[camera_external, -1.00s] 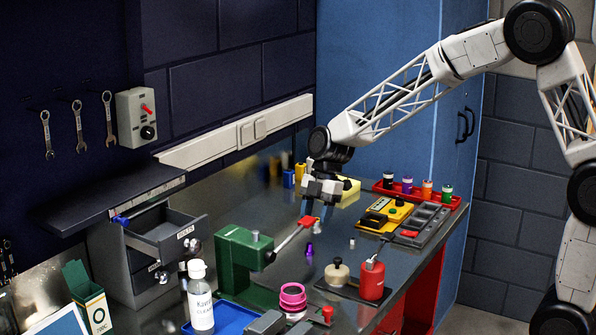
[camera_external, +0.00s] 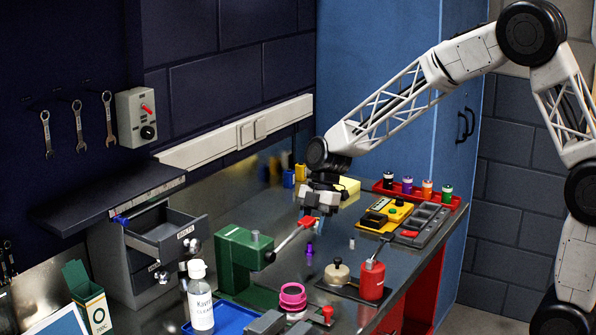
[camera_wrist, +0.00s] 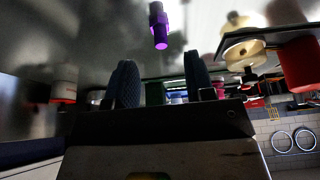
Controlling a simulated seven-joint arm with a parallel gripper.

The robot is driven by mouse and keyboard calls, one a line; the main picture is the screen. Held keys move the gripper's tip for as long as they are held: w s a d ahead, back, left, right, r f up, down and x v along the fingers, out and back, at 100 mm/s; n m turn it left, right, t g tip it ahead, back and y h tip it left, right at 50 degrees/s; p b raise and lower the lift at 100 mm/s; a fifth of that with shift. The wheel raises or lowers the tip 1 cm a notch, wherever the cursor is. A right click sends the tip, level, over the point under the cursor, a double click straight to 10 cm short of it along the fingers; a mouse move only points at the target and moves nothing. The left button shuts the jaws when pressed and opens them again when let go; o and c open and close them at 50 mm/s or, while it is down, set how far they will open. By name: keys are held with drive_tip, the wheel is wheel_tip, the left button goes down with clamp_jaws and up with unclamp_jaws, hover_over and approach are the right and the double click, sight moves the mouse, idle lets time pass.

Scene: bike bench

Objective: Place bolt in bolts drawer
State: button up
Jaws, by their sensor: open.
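A small purple bolt-like piece (camera_external: 309,249) stands on the bench in the middle; in the wrist view the purple piece (camera_wrist: 158,26) shows ahead of the fingers. A small silver cylinder (camera_external: 352,243) stands to its right; I cannot tell which is the bolt. The drawer labelled BOLTS (camera_external: 182,234) is pulled open at the top of the grey cabinet at the left. My gripper (camera_external: 320,205) is above the bench, up and slightly right of the purple piece. Its two dark fingers (camera_wrist: 160,85) are apart with nothing held between them.
A red can (camera_external: 371,279) and a beige-topped pot (camera_external: 337,273) stand at front right. A pink ring stack (camera_external: 293,297) and a white bottle (camera_external: 200,298) are in front.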

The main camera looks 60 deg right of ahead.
sight(310, 244)
drive_tip(key=shift+x, duration=2.6)
drive_tip(key=shift+s, duration=0.1)
drive_tip(key=shift+c, duration=0.3)
clamp_jaws()
drive_tip(key=shift+r, duration=0.1)
drive_tip(key=shift+r, duration=4.95)
